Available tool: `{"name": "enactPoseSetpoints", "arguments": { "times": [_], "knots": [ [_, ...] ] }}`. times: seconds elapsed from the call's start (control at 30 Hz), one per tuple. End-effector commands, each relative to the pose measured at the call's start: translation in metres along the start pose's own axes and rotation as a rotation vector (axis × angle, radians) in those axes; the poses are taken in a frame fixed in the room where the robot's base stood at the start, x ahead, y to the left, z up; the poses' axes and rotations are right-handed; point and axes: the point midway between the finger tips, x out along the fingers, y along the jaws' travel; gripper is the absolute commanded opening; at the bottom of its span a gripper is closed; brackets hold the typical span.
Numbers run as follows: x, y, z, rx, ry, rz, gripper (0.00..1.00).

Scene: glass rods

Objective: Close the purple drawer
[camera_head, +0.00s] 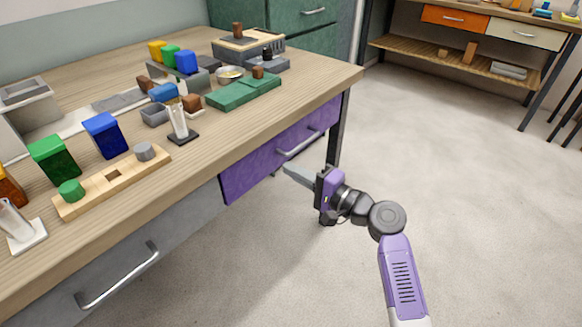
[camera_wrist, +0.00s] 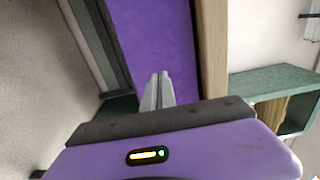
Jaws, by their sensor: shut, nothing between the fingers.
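The purple drawer (camera_head: 250,167) is under the right part of the wooden table, with a metal bar handle (camera_head: 304,145) on its front. Its front looks close to flush with the table edge; I cannot tell whether a small gap is left. My gripper (camera_head: 286,168) is shut and empty, its fingers pointing at the drawer front just below the handle. In the wrist view the shut fingers (camera_wrist: 158,80) point toward the purple front (camera_wrist: 150,35). I cannot tell whether the fingertips touch it.
A grey drawer (camera_head: 165,245) with a bar handle sits left of the purple one. The wooden tabletop (camera_head: 310,85) holds several blocks, trays and rod stands. A table leg (camera_head: 337,135) stands at the right. The floor (camera_head: 460,190) to the right is clear.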

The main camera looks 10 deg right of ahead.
Motion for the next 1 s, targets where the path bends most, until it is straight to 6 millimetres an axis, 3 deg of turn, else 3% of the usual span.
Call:
{"name": "enactPoseSetpoints", "arguments": {
  "times": [0.5, 0.83, 1.0],
  "knots": [
    [-0.075, 0.000, -0.002, 0.001, 0.005, 0.000, 0.00],
    [-0.084, -0.001, -0.004, -0.010, 0.016, -0.004, 0.00],
    [-0.087, -0.007, -0.035, -0.126, 0.149, 0.019, 0.00]
  ]
}}
